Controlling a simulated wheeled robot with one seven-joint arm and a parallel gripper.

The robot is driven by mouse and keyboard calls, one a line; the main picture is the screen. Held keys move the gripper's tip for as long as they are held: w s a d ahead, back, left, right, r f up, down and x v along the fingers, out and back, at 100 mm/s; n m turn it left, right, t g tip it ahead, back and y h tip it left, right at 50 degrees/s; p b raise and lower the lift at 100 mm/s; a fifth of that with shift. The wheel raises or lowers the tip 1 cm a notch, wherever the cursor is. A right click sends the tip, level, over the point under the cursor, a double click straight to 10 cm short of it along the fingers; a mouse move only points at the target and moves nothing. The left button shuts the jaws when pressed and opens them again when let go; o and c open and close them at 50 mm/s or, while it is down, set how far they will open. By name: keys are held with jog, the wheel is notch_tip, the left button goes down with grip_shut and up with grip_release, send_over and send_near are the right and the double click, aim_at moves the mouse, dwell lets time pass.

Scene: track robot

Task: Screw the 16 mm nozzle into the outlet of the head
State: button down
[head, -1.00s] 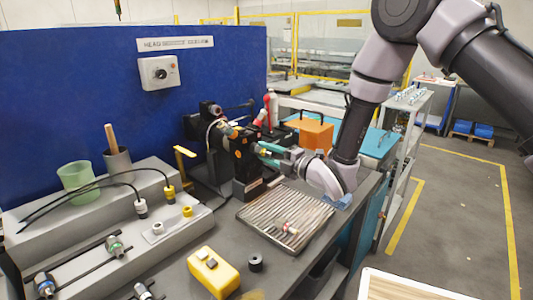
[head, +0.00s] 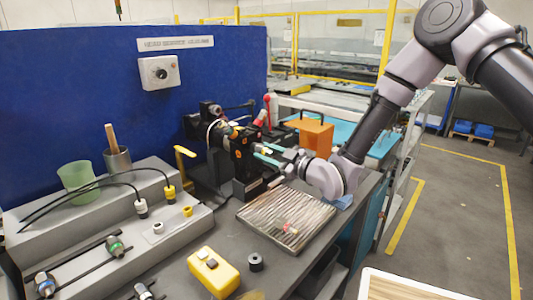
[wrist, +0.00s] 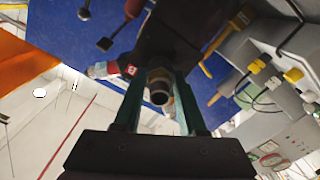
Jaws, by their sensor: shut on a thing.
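The head (head: 243,160) is a dark block with orange parts, held upright at the back of the bench. My gripper (head: 262,153) has teal fingers and is at the right side of the head. In the wrist view my gripper (wrist: 158,105) is shut on the nozzle (wrist: 160,88), a small metallic round piece with a dark bore. The nozzle lies between the fingertips, right in front of the dark head (wrist: 172,40). The outlet is hidden behind the nozzle, so I cannot tell whether the threads are engaged.
A ribbed tray (head: 262,232) lies in front of the head, with a small red and white part (head: 289,229) on it. A yellow box (head: 214,272) and a black ring (head: 256,262) stand nearer. An orange box (head: 312,137) is behind my wrist. A grey stepped stand (head: 75,235) is left.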

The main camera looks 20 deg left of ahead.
jog(key=shift+s+f, duration=0.1)
jog(key=shift+f, duration=0.05)
jog(key=m, duration=0.3)
jog(key=shift+d+m, duration=0.1)
jog(key=shift+m, duration=1.5)
jog(key=m, duration=0.2)
jog(key=shift+m, duration=0.4)
jog(key=m, duration=0.3)
jog(key=shift+a, duration=0.2)
jog(key=shift+c, duration=1.5)
grip_release()
